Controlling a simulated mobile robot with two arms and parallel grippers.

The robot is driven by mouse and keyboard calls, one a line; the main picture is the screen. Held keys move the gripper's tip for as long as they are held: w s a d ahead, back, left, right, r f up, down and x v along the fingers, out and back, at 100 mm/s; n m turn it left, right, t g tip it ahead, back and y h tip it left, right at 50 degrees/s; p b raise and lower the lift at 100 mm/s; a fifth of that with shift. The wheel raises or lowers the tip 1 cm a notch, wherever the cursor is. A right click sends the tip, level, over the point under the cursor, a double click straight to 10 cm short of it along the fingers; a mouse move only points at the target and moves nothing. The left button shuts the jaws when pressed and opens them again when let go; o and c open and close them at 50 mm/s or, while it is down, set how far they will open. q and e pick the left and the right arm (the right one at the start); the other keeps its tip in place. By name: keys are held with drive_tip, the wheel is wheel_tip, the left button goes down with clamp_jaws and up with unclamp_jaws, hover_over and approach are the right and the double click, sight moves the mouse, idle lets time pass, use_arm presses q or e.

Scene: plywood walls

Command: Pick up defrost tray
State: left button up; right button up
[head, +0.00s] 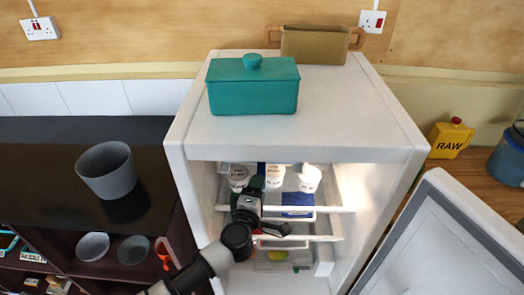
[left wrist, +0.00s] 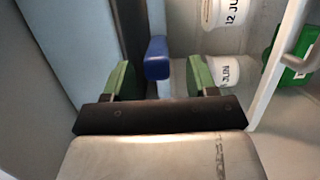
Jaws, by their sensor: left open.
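A blue piece (head: 298,199), which may be the defrost tray, shows inside the open fridge at the right of the upper shelf. Another blue bit (head: 261,168) shows farther back, near the white tubs. My left gripper (head: 250,190) reaches into the fridge at the upper shelf. In the left wrist view its green-padded fingers (left wrist: 160,78) are apart. A blue block (left wrist: 156,58) shows between and beyond them, with no visible contact. I cannot tell whether this block is part of the tray; the rest of it is hidden. My right gripper is not in view.
White labelled tubs (head: 275,177) stand at the back of the shelf, close to my left gripper. The fridge door (head: 440,245) hangs open at right. A teal lidded box (head: 253,90) sits on the fridge top. A grey pot (head: 106,172) stands on the dark counter.

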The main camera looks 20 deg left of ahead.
use_arm(q)
drive_tip(key=w, duration=0.4)
drive_tip(key=shift+r, duration=0.1)
drive_tip(key=shift+c, duration=0.7)
drive_tip(key=shift+r, duration=0.1)
clamp_jaws()
